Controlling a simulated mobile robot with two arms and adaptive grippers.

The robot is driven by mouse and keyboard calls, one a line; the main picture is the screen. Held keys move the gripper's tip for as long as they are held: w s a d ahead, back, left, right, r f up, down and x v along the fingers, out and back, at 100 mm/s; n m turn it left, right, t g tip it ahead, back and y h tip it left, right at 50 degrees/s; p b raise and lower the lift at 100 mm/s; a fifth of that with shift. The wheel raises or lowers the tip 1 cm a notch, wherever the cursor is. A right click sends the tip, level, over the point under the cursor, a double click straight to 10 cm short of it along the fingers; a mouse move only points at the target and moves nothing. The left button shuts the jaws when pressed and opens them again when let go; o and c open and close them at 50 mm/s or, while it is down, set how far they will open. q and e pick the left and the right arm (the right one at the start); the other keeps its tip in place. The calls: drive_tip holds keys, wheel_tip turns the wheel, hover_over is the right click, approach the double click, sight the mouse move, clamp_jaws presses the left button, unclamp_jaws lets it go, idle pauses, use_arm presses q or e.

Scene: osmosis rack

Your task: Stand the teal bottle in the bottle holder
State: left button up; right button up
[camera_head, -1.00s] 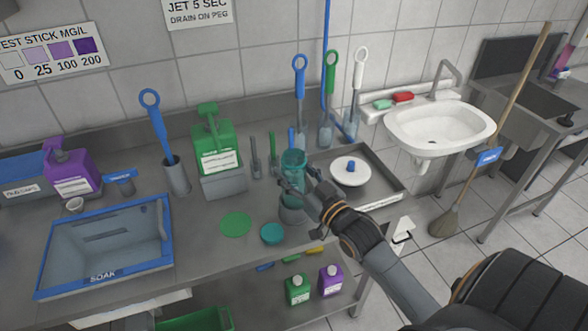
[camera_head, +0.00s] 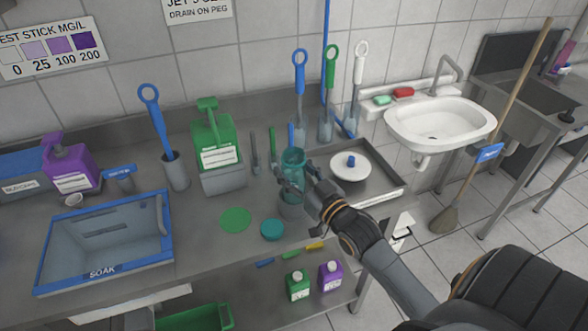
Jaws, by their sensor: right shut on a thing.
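The teal bottle (camera_head: 293,160) is a translucent, open-topped cylinder standing roughly upright at the right part of the steel counter. My right gripper (camera_head: 289,181) comes in from the lower right and is shut on it around its middle. The bottle holder (camera_head: 290,207) is a grey round cup directly below the bottle. The bottle's lower end is hidden by the fingers and the cup rim, so I cannot tell how deep it sits. My left gripper is not in view.
A teal lid (camera_head: 272,230) and a green disc (camera_head: 236,220) lie left of the holder. A steel tray (camera_head: 385,189) with a white lid (camera_head: 350,167) is to the right. A green jug (camera_head: 213,140) and a blue-rimmed soak basin (camera_head: 60,225) stand further left.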

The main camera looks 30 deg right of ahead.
sight(301, 178)
drive_tip(key=shift+f, duration=0.1)
drive_tip(key=o, duration=1.4)
drive_tip(key=shift+c, duration=0.2)
drive_tip(key=o, duration=0.4)
drive_tip(key=shift+s, duration=0.1)
drive_tip(key=shift+s+f+p, duration=0.1)
drive_tip(key=shift+s+p, duration=0.65)
drive_tip(key=shift+s, duration=1.55)
drive_tip(key=shift+s+d+f+p, duration=0.1)
drive_tip(key=shift+s+p, duration=0.2)
drive_tip(key=shift+s, duration=1)
drive_tip(key=shift+s+d+p, duration=0.1)
drive_tip(key=shift+s+p, duration=0.2)
drive_tip(key=shift+s, duration=1)
